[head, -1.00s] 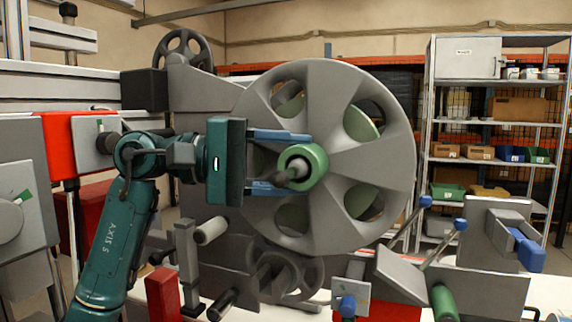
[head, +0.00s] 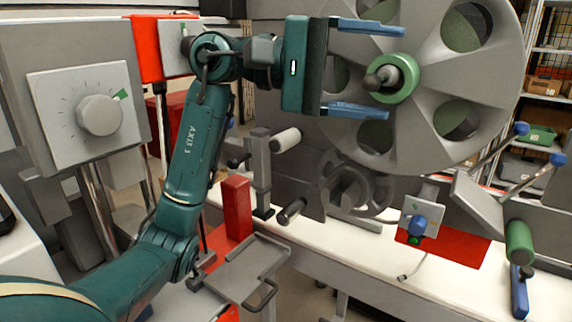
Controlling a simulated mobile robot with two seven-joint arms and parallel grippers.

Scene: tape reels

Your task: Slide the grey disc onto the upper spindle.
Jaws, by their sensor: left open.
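The grey disc (head: 425,38) is a big spoked reel with several round openings, at the upper right of the head view, partly cut off by the top edge. Its green hub (head: 404,92) surrounds the upper spindle (head: 376,80), whose dark tip sticks out through the hub towards the left. How far along the spindle the disc sits I cannot tell. My left gripper (head: 397,71) is open, with one blue finger above the hub and one below it, apart from the hub as seen here. My right gripper is not in view.
A smaller spoked wheel (head: 351,188) sits below the disc. A dial panel (head: 86,112) is at the left. Blue-tipped levers (head: 521,129) project at the lower right.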

